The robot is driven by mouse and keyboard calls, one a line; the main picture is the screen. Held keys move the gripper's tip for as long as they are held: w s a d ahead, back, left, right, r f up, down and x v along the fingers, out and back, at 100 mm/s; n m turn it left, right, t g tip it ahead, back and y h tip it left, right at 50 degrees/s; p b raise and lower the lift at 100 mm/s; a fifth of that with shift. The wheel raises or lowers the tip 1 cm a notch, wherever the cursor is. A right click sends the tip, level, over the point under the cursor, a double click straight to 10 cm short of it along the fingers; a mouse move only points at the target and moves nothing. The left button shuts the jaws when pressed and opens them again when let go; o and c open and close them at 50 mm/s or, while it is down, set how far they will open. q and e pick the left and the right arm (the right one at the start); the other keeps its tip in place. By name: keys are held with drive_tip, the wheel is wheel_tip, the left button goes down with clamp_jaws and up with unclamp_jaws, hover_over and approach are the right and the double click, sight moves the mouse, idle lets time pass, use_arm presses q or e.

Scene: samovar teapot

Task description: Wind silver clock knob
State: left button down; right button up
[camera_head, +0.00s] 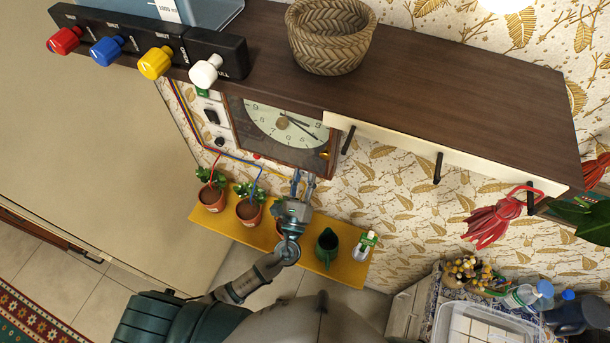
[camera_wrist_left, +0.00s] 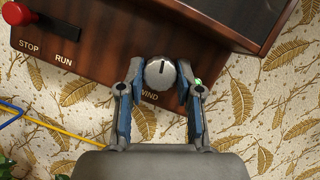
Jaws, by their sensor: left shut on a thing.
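The wall clock (camera_head: 285,125) has a brown wooden case and a pale dial. It hangs below the dark shelf in the head view. In the left wrist view, the round silver knob (camera_wrist_left: 160,73) with a dark slot mark sits on the lower edge of the clock case, by the word WIND. My left gripper (camera_head: 303,178) is at the clock's lower edge, its two blue-grey fingers shut on the knob from either side. The knob is hidden in the head view. My right gripper is not in view.
A red STOP/RUN knob (camera_wrist_left: 18,13) is on the case to the left. Below is a yellow shelf (camera_head: 347,268) with potted plants (camera_head: 212,195) and a dark green jug (camera_head: 327,245). A woven basket (camera_head: 330,38) stands on the dark shelf (camera_head: 450,85) above.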

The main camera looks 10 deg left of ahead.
use_arm(q)
drive_tip(key=shift+f+m+h, duration=0.3)
drive_tip(key=shift+m+h, duration=0.5)
drive_tip(key=shift+m, duration=0.4)
drive_tip(key=c, duration=0.8)
unclamp_jaws()
drive_tip(key=shift+r, duration=0.2)
drive_tip(key=v, duration=1.2)
drive_tip(key=shift+w, duration=0.1)
